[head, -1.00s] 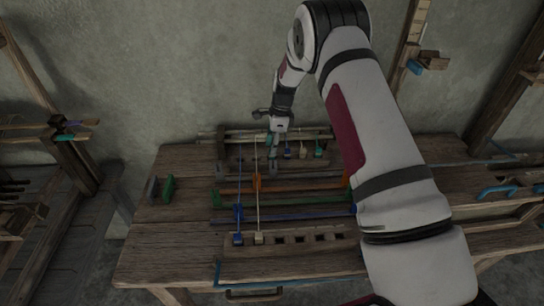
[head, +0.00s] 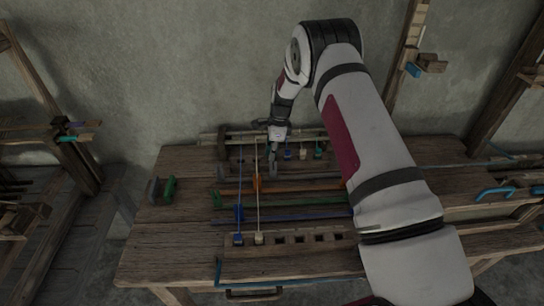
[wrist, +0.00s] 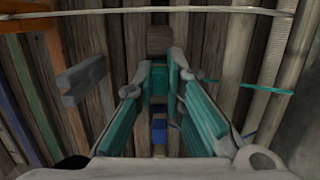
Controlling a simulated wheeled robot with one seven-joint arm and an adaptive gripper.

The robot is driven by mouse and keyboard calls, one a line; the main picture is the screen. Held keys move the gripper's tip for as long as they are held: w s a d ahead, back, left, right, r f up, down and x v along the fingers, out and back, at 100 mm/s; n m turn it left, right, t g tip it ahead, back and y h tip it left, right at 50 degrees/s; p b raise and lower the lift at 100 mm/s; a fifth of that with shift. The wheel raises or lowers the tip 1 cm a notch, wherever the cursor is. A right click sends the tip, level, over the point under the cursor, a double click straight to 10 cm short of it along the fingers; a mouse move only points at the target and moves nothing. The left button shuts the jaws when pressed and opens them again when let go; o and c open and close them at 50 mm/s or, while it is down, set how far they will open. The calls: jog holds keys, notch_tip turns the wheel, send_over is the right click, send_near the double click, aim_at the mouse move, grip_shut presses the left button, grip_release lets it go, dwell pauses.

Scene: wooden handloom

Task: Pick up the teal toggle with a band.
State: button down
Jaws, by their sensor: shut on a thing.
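The teal toggle (wrist: 158,84) is between my gripper's fingertips in the wrist view, low over the wooden slats. My gripper (wrist: 160,74) is shut on it; the fingers carry teal strips, so its outline is partly hidden. A thin teal band (wrist: 265,89) shows to the right, by the pale cord; its link to the toggle is hidden behind the finger. In the head view my gripper (head: 273,156) points down at the back of the loom frame, and the held toggle is too small to make out.
A blue toggle (wrist: 159,127) lies close below the fingers in the wrist view. Another teal toggle (head: 318,154) and a cream toggle (head: 303,154) stand right of my gripper. A grey bracket (wrist: 82,80) and an orange bar (head: 300,186) lie toward the front.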

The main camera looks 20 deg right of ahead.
notch_tip(320, 180, up, 10)
jog(key=shift+b, duration=0.8)
dwell(0.8)
